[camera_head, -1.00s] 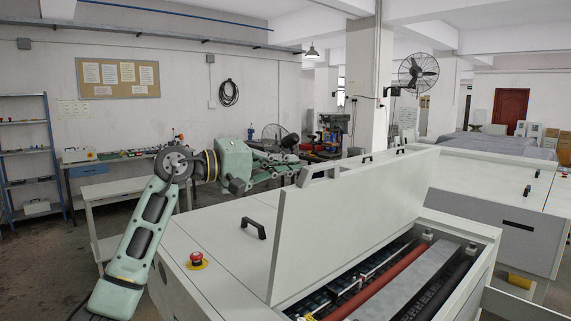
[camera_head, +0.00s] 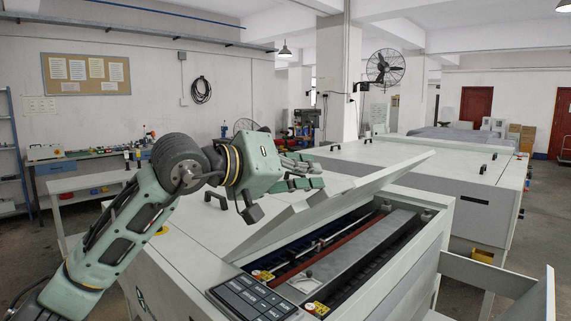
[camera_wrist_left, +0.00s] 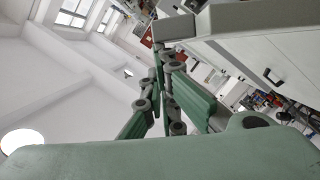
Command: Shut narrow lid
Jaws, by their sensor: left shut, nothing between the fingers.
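The narrow lid (camera_head: 352,198) is a long pale grey panel on the plate processor (camera_head: 180,262). It is partly open, tilted low over the opening along its hinged side. My left gripper (camera_head: 320,176) is shut and empty, at the raised lid's upper side, its fingers pointing right. I cannot tell whether it touches the lid. In the left wrist view, the closed green fingers (camera_wrist_left: 166,95) lie beside a large pale panel (camera_wrist_left: 255,45), which appears to be the lid. My right gripper is not in view.
Under the lid, the open bay shows rollers and a metal bar (camera_head: 365,245). A control panel (camera_head: 250,298) sits at the near corner. Another pale machine (camera_head: 455,185) stands behind. A workbench (camera_head: 90,165) is at the back left.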

